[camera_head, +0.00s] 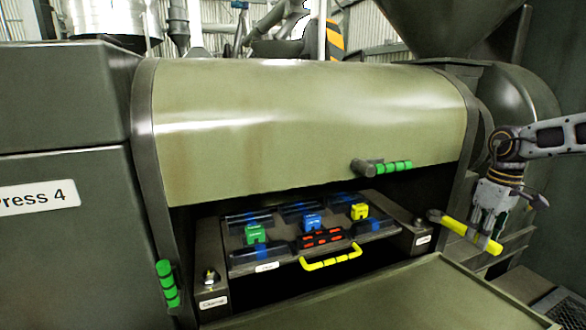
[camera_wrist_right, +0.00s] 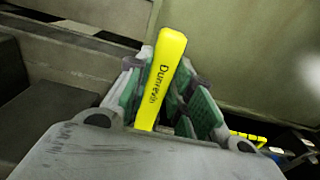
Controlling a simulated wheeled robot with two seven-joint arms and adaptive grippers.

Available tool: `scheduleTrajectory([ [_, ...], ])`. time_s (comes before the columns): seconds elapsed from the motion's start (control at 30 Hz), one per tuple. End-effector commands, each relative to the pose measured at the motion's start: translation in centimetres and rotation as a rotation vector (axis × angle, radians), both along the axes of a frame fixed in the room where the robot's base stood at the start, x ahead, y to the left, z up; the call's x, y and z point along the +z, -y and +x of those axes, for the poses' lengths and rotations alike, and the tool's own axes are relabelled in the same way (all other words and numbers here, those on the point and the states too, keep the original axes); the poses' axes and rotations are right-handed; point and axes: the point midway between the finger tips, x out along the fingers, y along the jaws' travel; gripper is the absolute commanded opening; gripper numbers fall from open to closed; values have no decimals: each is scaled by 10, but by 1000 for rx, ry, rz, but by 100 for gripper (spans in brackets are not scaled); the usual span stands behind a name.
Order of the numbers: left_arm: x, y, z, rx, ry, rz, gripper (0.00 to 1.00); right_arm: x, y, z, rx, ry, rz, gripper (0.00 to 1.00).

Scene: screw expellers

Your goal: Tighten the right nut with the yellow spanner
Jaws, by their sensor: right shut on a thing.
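The yellow spanner (camera_head: 454,225) is held by its handle in my right gripper (camera_head: 482,226), which is shut on it. Its grey head points left, a little to the right of the right nut (camera_head: 418,222). Whether the head touches the nut cannot be told. The right nut is small and dark, on the right dark bracket beside the tray. In the right wrist view the spanner handle (camera_wrist_right: 161,82), with dark lettering, stands between the green-padded fingers (camera_wrist_right: 165,92); its head and the nut do not show clearly. My left gripper is not in view.
The left nut (camera_head: 210,278) sits on the left bracket. Between the brackets a tray (camera_head: 285,250) holds blue, green, yellow and red parts, with a yellow handle (camera_head: 332,259) in front. A curved cover (camera_head: 310,125) with a green handle (camera_head: 394,167) hangs above. A flat panel (camera_head: 400,300) lies below.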

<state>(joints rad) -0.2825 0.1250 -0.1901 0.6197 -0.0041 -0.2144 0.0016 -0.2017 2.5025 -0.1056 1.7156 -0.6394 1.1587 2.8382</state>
Motion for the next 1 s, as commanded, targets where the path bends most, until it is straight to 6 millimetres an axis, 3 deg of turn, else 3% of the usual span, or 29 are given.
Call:
scheduleTrajectory([
  [0.07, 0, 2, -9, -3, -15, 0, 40, 0, -1, 5, 0, 1, -1, 0],
  [0.7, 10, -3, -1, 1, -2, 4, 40, -3, -11, 40, 0, 0, -1, 0],
  [1.0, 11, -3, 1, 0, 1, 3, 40, -5, -14, 48, 0, 1, -1, 0],
])
